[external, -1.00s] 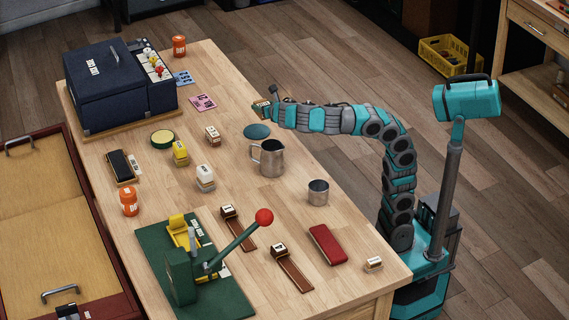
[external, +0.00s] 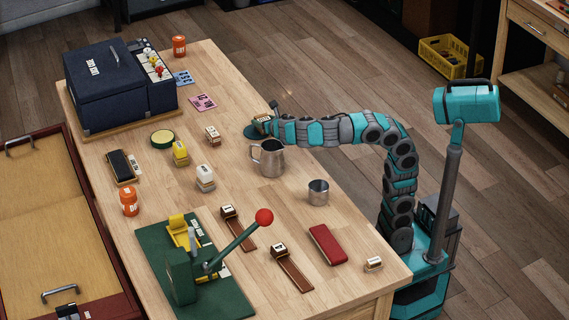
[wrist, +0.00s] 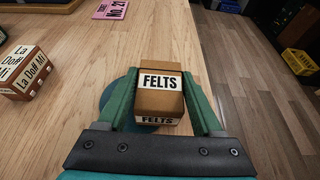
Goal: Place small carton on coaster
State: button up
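My gripper (external: 264,123) is over the coaster at the table's right side, with its fingers on both sides of the small carton. The small carton (wrist: 160,98) is brown with a white label reading FELTS, and sits upright between the green fingers; it is small in the external view (external: 261,121). The coaster (wrist: 107,94) is a round, flat, dark teal disc, partly hidden under the carton and left finger. Its left part also shows in the external view (external: 249,131). I cannot tell whether the carton touches the coaster.
A metal pitcher (external: 271,160) stands close to the coaster, just in front of my arm. A metal cup (external: 318,192) stands nearer. A small labelled box (wrist: 17,72) lies left of the coaster. Pink and blue cards lie farther back. The table's right edge is close by.

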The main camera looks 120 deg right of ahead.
jog(key=o, duration=0.3)
jog(key=shift+o, duration=0.2)
jog(key=shift+a+r, duration=0.2)
jog(key=shift+r, duration=0.05)
jog(key=p+v, duration=0.1)
jog(key=v, duration=1)
jog(key=shift+a+r, duration=0.1)
jog(key=shift+a, duration=0.15)
jog(key=shift+p, duration=0.3)
